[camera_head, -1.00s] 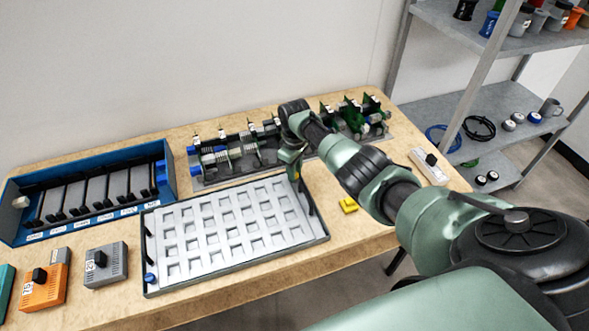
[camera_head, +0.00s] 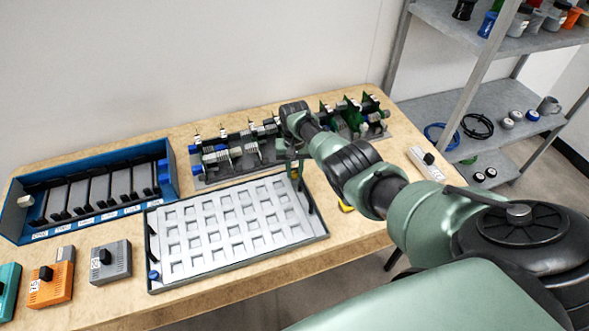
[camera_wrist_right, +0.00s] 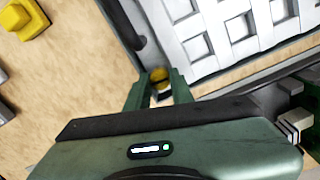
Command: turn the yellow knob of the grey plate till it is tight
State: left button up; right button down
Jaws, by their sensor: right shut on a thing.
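My right gripper (camera_head: 293,168) points down between the white gridded tray and the row of parts. In the right wrist view, its fingers (camera_wrist_right: 159,88) are closed around a small yellow knob (camera_wrist_right: 159,75) with a dark band and a pale part below. The knob does not show clearly in the head view, where the gripper and arm cover that spot. A grey plate (camera_head: 222,182) lies under the row of parts at the back. How the knob joins the plate is hidden, and its tightness cannot be told. My left gripper is out of view.
The white gridded tray (camera_head: 230,225) with dark rims lies just in front. A blue rack (camera_head: 20,232) stands at the left, with orange (camera_head: 51,287) and grey (camera_head: 110,262) boxes in front. A yellow block (camera_wrist_right: 28,18) lies on the table near the gripper. A shelf (camera_head: 450,100) stands right.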

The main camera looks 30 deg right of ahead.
jog(key=m, duration=0.6)
jog(key=shift+w+d+r+p, duration=0.1)
jog(key=shift+w+r+p, duration=0.15)
jog(key=shift+r+p, duration=0.1)
jog(key=m, duration=0.7)
jog(key=shift+d+m, duration=0.1)
jog(key=shift+m, duration=0.3)
jog(key=m, duration=0.3)
jog(key=shift+m, duration=0.3)
jog(key=m, duration=0.3)
jog(key=shift+m, duration=0.3)
jog(key=m, duration=0.6)
jog(key=shift+f+m, duration=0.15)
jog(key=shift+m, duration=0.95)
jog(key=shift+f+m+b, duration=0.1)
jog(key=shift+m+b, duration=0.4)
jog(key=m+b, duration=0.1)
jog(key=b, duration=0.1)
jog(key=m+b, duration=0.1)
jog(key=b, duration=0.1)
jog(key=m+b, duration=0.2)
jog(key=b, duration=0.1)
jog(key=shift+s+f, duration=0.15)
jog(key=shift+f, duration=0.1)
jog(key=shift+r+m+b, duration=0.2)
jog(key=shift+m+b, duration=0.3)
jog(key=shift+b, duration=0.5)
jog(key=shift+s, duration=0.1)
jog(key=shift+r, duration=0.1)
